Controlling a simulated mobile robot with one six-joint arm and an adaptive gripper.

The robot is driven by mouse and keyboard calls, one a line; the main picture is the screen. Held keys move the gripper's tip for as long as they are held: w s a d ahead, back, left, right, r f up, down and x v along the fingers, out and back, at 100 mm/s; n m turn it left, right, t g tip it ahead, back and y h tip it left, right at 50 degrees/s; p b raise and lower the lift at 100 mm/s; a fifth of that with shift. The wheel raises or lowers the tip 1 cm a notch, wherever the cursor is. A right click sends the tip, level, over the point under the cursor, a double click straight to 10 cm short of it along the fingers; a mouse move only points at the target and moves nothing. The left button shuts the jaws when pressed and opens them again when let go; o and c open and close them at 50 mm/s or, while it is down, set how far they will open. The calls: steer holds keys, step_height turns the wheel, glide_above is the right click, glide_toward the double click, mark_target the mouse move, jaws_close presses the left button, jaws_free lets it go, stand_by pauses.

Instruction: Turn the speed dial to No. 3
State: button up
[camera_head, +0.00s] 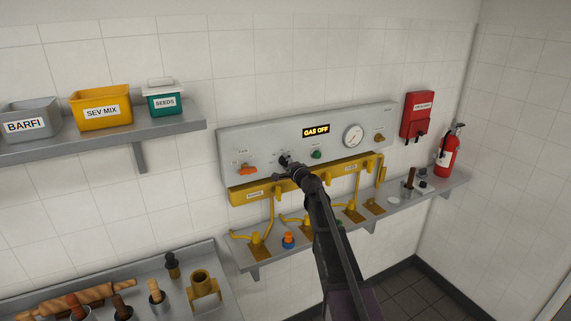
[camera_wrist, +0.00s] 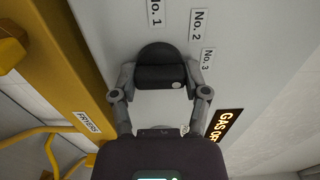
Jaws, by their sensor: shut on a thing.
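The speed dial (camera_wrist: 158,54) is a black round knob on the grey control panel. The labels No. 1 (camera_wrist: 155,12), No. 2 (camera_wrist: 197,24) and No. 3 (camera_wrist: 207,60) run around its upper right side in the wrist view. A small white dot shows at the knob's lower right, on the No. 3 side; I cannot tell exactly which label it lines up with. My gripper (camera_wrist: 161,76) is shut on the dial, one finger on each side. In the head view my gripper (camera_head: 286,166) reaches the panel and hides most of the dial.
The panel (camera_head: 350,115) carries a "GAS OFF" display (camera_head: 316,131), a gauge (camera_head: 353,136), a green button (camera_head: 316,154) and an orange knob (camera_head: 247,170). A yellow pipe (camera_head: 255,193) runs just below. A shelf with yellow valves lies beneath; a fire extinguisher (camera_head: 447,154) stands right.

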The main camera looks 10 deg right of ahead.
steer(key=o, duration=1.2)
steer(key=shift+c, duration=0.2)
steer(key=v, duration=1.2)
